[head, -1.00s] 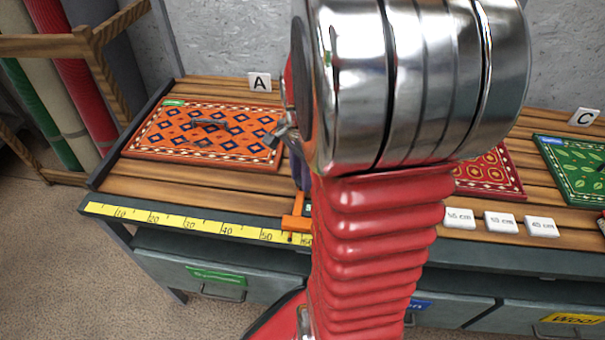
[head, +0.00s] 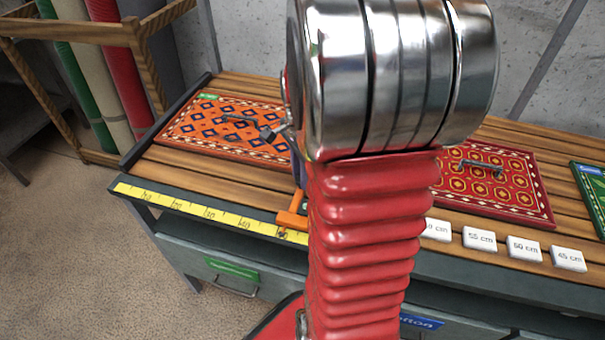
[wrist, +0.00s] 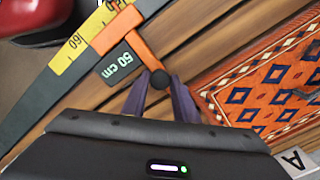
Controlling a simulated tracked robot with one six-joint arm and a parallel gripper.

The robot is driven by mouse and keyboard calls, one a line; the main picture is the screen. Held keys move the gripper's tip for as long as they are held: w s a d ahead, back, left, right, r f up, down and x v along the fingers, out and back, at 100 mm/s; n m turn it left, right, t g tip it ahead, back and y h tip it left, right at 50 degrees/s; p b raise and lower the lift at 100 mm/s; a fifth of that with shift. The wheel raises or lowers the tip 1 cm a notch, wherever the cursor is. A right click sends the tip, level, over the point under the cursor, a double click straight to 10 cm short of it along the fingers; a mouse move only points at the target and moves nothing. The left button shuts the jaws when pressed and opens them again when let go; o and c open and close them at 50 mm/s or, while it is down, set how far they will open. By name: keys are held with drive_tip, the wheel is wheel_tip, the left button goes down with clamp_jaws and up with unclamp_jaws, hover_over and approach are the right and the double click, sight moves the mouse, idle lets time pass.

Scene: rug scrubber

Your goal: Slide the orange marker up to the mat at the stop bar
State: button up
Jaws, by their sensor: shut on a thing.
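The orange marker (head: 292,214) sits across the yellow ruler (head: 205,212) on the bench's front edge; the wrist view shows it near the 60 mark. A dark tag (wrist: 118,62) reading "50 cm" lies against it. My gripper (wrist: 158,88) is shut on the marker's black knob (wrist: 160,79) with its purple fingers. The orange mat (head: 230,132) with blue diamonds and a dark handle lies behind and left of the marker, apart from it. The dark stop bar (head: 165,122) runs along the bench's left end, beside the mat. My arm hides much of the head view.
A red mat (head: 492,185) and a green mat (head: 592,195) lie further right. Several white cm tiles (head: 479,239) line the front edge right of my arm. A wooden rack (head: 135,45) of rolled rugs stands at left. The ruler left of the marker is clear.

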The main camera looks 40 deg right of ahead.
drive_tip(key=shift+w+d+r, duration=0.1)
drive_tip(key=o, duration=0.9)
drive_tip(key=shift+r, duration=0.1)
wheel_tip(320, 180, up, 14)
drive_tip(key=shift+f, duration=0.25)
